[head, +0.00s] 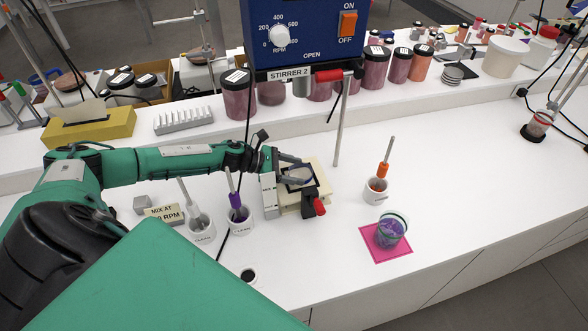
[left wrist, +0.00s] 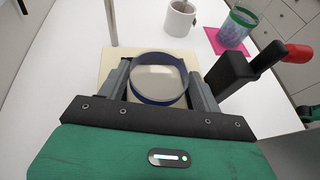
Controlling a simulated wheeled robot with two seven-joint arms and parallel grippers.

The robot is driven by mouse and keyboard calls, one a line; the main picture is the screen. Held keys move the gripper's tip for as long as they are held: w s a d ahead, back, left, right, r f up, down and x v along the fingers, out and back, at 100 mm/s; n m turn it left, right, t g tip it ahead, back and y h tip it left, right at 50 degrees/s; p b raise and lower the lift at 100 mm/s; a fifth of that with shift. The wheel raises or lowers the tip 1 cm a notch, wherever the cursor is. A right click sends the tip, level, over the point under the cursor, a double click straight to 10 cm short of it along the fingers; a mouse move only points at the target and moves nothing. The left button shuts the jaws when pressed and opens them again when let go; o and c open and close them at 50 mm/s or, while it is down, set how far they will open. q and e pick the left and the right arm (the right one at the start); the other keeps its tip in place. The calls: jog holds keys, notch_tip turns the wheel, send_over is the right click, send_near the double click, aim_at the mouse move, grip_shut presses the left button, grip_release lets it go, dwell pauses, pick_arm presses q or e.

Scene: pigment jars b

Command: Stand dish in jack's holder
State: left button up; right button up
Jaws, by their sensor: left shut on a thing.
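My left gripper (head: 288,173) is shut on a round clear dish with a dark blue rim (left wrist: 158,78). In the left wrist view the dish sits between the two fingers (left wrist: 158,88), its round face towards the camera. The dish shows small and grey in the head view (head: 299,176). Below and around it is the jack's cream top (head: 322,172), also seen in the left wrist view (left wrist: 110,62). A black part with a red knob (head: 319,206) is at the jack's near side. I cannot tell a holder slot, or whether the dish touches the jack.
Two white mugs (head: 240,221) (head: 201,226) stand left of the jack. Another mug (head: 376,191) and a purple-filled beaker (head: 390,232) on a pink mat (head: 376,251) stand right. The blue stirrer (head: 306,32) and its post (head: 341,125) are behind. The right bench is largely clear.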

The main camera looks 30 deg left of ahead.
pick_arm(q)
jog(key=shift+f, duration=0.5)
pick_arm(e)
jog(key=shift+w+d+r, duration=0.1)
jog(key=shift+d+r, duration=0.1)
jog(key=shift+d, duration=0.1)
